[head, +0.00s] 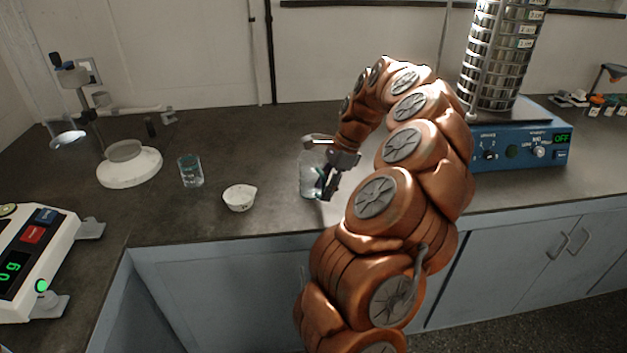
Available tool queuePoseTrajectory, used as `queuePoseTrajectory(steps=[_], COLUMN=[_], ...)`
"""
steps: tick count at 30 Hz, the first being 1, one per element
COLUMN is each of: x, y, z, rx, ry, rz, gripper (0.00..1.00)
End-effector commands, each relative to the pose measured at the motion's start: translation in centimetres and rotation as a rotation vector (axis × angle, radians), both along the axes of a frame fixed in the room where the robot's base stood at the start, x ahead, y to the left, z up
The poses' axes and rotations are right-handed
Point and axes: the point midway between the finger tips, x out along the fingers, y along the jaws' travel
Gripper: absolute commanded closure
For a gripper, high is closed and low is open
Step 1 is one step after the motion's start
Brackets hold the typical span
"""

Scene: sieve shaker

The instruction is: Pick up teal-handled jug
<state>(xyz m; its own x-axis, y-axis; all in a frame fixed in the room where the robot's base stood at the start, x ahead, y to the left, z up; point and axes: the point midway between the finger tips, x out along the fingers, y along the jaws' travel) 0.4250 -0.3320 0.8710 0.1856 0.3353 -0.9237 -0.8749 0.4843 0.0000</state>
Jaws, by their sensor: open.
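A clear jug (308,180) stands upright on the dark bench top, left of the middle of the head view. A bit of teal, likely its handle, shows at its right side, beside my gripper's fingers. My gripper (326,190) is open and points down close to the jug's right side, at the teal handle. The fingers and wrist hide part of the jug and handle, so I cannot tell whether the handle lies between the fingers or whether they touch it.
A small white bowl (239,198) and a clear beaker (190,171) stand left of the jug. A white round-based stand (130,167) is farther left, a scale (38,250) at the front left. A blue sieve shaker (520,145) stands right. The bench's front edge is close by.

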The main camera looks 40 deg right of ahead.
Motion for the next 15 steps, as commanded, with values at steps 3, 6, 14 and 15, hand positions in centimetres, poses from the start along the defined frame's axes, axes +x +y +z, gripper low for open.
queuePoseTrajectory(steps=[3, 6, 14, 15], x=[0.0, 0.01, 0.02, 0.01], y=[-0.02, -0.03, -0.01, -0.01], z=[0.01, 0.02, 0.02, 0.03], rx=[0.0, 0.0, 0.0, 0.0], ry=[0.0, -0.001, 0.0, 0.0], rz=[0.0, 0.0, 0.0, 0.001], gripper=[0.58, 0.68, 0.95, 0.99])
